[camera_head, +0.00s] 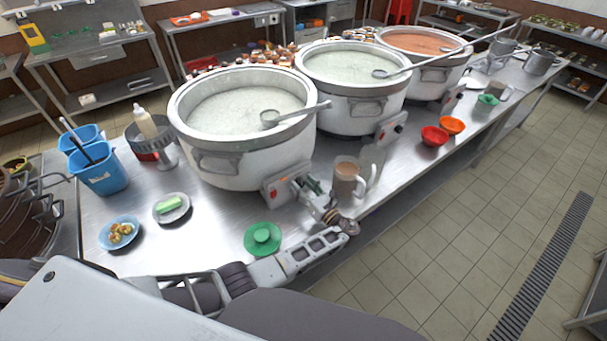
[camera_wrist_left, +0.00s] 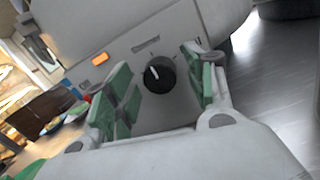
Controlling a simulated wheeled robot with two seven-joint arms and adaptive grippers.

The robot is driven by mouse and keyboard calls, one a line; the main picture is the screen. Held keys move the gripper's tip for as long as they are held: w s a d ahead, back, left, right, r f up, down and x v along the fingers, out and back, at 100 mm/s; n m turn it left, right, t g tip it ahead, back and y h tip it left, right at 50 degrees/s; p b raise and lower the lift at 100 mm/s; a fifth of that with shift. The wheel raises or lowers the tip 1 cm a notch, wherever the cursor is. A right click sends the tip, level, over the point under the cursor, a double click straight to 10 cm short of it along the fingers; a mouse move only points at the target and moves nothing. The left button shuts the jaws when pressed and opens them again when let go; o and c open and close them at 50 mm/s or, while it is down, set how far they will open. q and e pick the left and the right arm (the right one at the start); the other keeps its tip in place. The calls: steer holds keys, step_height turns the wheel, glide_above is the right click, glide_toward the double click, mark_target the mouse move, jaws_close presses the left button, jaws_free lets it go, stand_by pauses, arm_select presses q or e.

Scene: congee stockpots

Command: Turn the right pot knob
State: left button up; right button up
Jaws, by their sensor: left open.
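Three large white pots stand in a row: the nearest pot (camera_head: 245,165) with pale congee, a middle pot (camera_head: 350,100) and a far pot (camera_head: 437,72) with orange contents. My left gripper (camera_head: 306,188) is at the control panel (camera_head: 275,190) of the nearest pot, whose knob it hides in the head view. In the left wrist view, the black round knob (camera_wrist_left: 160,73) with a white mark lies between the open green-padded fingers (camera_wrist_left: 158,88), with gaps on both sides. The middle pot's panel (camera_head: 391,127) is clear of the gripper. My right gripper is out of view.
A brown mug (camera_head: 344,180) and a clear jug stand just right of my left gripper. Red and orange bowls (camera_head: 434,136) sit farther along the counter (camera_head: 215,220). An orange indicator (camera_wrist_left: 100,59) is on the panel.

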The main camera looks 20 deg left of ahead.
arm_select(q)
steer(key=shift+r, duration=4.8)
